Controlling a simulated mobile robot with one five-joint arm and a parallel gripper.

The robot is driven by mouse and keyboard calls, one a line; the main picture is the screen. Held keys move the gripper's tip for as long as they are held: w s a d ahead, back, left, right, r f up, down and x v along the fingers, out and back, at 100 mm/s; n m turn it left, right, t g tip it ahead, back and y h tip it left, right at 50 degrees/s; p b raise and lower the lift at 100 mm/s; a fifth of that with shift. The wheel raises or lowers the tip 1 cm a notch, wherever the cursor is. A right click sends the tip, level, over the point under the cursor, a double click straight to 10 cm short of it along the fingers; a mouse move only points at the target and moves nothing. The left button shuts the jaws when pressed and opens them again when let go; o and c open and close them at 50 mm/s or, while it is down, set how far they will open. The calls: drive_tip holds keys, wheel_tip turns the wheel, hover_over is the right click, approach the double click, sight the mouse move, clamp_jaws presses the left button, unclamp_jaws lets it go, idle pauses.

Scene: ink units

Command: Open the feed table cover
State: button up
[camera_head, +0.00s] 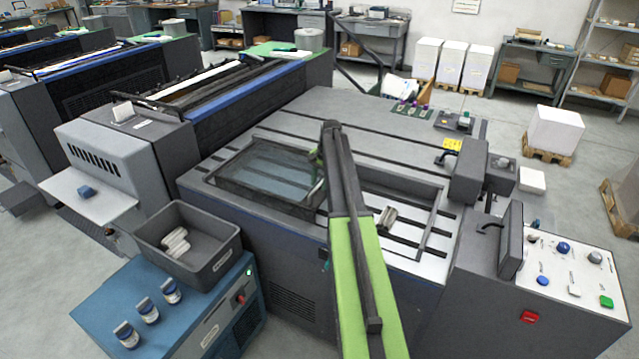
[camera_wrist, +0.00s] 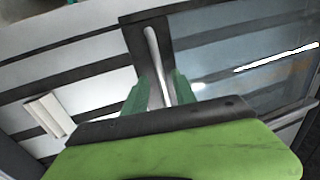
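The feed table cover (camera_head: 265,172) is a clear bluish panel in a dark frame. It lies flat over the left part of the recessed feed table opening in the head view. In the wrist view, the cover's glass (camera_wrist: 225,60) is on the right, and a pale bar handle (camera_wrist: 152,45) stands on its dark edge strip. My gripper (camera_wrist: 160,85) has its two green fingers on either side of this handle, with gaps visible, so it looks open. In the head view, my gripper (camera_head: 318,188) is at the cover's right edge, partly hidden by my arm.
The right part of the opening (camera_head: 410,215) is uncovered, with dark slots and a small pale block (camera_head: 388,217). A control panel (camera_head: 565,265) with several buttons and a dark screen (camera_head: 511,240) stand at the right. A grey bin (camera_head: 190,240) sits on a blue cabinet at the left.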

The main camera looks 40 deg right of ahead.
drive_tip(key=s+d+r+p, duration=0.1)
drive_tip(key=s+r+p, duration=0.2)
drive_tip(key=r+p, duration=1.4)
drive_tip(key=shift+d, duration=0.3)
